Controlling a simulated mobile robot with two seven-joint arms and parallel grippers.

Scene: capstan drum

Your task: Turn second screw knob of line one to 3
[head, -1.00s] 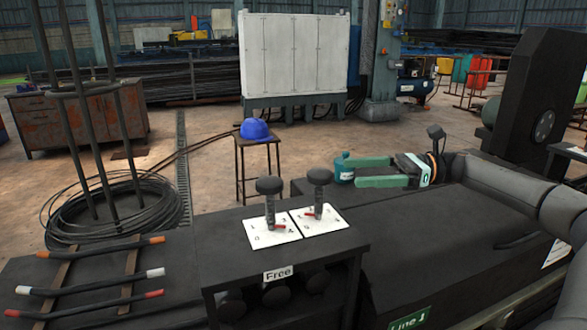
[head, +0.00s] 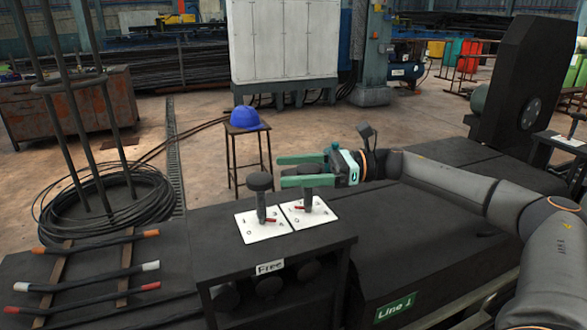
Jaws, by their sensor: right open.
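Two dark screw knobs with round heads stand upright on white dial plates. The left knob (head: 261,182) has a red pointer at the right of its stem. The second knob (head: 308,202), to its right, has its red pointer at the left of its stem; the small dial numbers are hard to read. My right gripper (head: 280,170), with green fingers, is open and level with the second knob's head. One finger passes behind the head and the other in front, partly hiding it. I cannot tell whether they touch it. My left gripper is not in view.
The plates lie on a dark stand (head: 215,250) with a label reading Free (head: 270,267). A green Line 1 sign (head: 395,307) is on the dark housing at the right. A stool with a blue helmet (head: 245,118) stands behind. Rods with coloured ends lie at the left.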

